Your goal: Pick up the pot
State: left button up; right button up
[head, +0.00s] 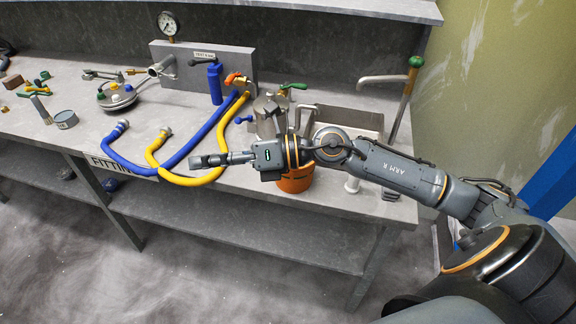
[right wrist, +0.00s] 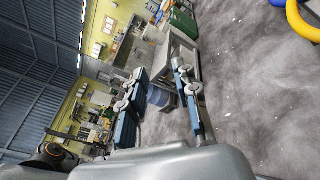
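A grey metal pot (head: 266,112) stands at the back of the bench, left of the sink. A blue knob sticks out on its left and a green-handled part shows at its top. My right arm hides part of its lower right. My right gripper (head: 203,160) is in front of the pot and to its left, pointing left past the bench's front edge. The right wrist view shows its two fingers (right wrist: 160,84) spread apart with nothing between them. The pot is not seen in that view. My left gripper is not in view.
An orange pail (head: 297,181) is partly hidden below my right wrist. Blue (head: 180,158) and yellow (head: 200,180) hoses loop over the bench's front edge. A sink (head: 345,119) and tall green-knobbed lever (head: 405,100) are at right.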

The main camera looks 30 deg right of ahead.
jog(key=d+f+n+g+h, duration=0.3)
jog(key=d+f+n+h, duration=0.25)
jog(key=d, duration=0.35)
jog(key=g+h, duration=0.1)
jog(key=h, duration=0.6)
send_near(290, 177)
jog(key=p+x, duration=0.1)
jog(key=x, duration=0.1)
jog(key=p+x, duration=0.1)
jog(key=shift+w+d+f+p, duration=0.3)
jog(key=shift+w+f+p, duration=0.05)
jog(key=shift+a+f, duration=0.1)
jog(key=shift+f, duration=0.1)
jog(key=p+x, duration=0.1)
jog(key=x, duration=0.1)
jog(key=p+x, duration=0.2)
jog(key=shift+w+a+f, duration=0.1)
jog(key=shift+w+a, duration=0.05)
jog(key=shift+a, duration=0.3)
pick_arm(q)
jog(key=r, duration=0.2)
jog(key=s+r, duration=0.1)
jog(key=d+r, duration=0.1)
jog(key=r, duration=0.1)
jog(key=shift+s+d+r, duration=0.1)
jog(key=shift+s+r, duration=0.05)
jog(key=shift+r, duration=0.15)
pick_arm(e)
jog(key=shift+f, duration=0.25)
grip_shut()
